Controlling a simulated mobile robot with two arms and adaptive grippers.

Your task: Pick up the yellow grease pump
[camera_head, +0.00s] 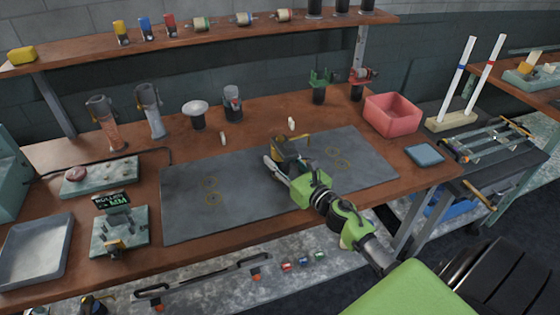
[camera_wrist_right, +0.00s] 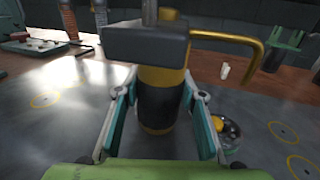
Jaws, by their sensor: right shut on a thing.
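The yellow grease pump (camera_head: 289,146) has a dark top block, a black band and a bent yellow handle. It is upright over the grey mat (camera_head: 190,220), right of the mat's middle. My right gripper (camera_head: 284,172) is shut on the pump. In the right wrist view the pump (camera_wrist_right: 158,92) stands between the two teal-padded fingers (camera_wrist_right: 160,108). I cannot tell whether its base touches the mat. My left gripper is not in view.
A small round clear item with a yellow part (camera_wrist_right: 228,130) is close beside the right finger. A small white piece (camera_head: 291,124) stands behind the pump. A red bin (camera_head: 392,118) and a blue pad (camera_head: 424,154) are to the right. The mat's left half is clear.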

